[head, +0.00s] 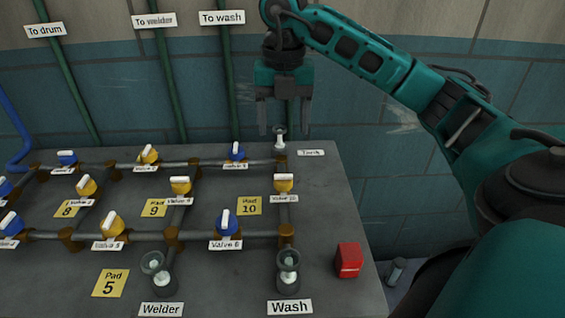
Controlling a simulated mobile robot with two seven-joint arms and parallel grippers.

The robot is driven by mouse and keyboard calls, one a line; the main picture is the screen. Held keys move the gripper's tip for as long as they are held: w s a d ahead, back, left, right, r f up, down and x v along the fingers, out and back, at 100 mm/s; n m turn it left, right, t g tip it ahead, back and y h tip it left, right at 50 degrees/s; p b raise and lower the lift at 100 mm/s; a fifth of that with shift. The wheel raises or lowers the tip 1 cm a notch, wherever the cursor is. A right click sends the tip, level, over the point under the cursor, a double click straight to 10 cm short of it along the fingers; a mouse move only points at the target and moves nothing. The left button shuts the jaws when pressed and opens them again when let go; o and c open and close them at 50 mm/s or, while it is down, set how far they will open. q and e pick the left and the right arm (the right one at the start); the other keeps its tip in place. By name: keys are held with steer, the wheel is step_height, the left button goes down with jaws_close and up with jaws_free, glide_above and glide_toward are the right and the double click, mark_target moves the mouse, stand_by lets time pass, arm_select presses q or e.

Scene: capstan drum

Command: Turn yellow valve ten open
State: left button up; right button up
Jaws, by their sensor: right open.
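The yellow valve (284,186) with a small label that seems to read Valve 10 sits on the right-hand pipe of the grey table, right of the Pad 10 tag. Its white handle appears to lie left to right, across the pipe, which runs front to back. My right gripper (284,128) points down with its two fingers apart and nothing between them. In the picture it is above the valve, over the table's back edge by the Tank label, and apart from the valve. My left gripper is out of view.
A clear vessel (280,141) stands at the table's back, just below the right gripper in the picture. Vessels stand by the Welder (161,309) and Wash (290,307) labels. A red box (348,260) sits at the right edge. Blue and yellow valves line the pipes leftward.

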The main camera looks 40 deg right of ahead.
steer(key=b, duration=0.2)
glide_above(283, 175)
step_height(283, 175, down, 5)
steer(key=shift+s, duration=0.1)
step_height(283, 175, down, 7)
steer(key=shift+r+b, duration=0.1)
steer(key=shift+b, duration=0.2)
steer(key=shift+f, duration=0.55)
steer(key=shift+c, duration=0.5)
steer(key=c, duration=1)
steer(key=shift+o, duration=0.2)
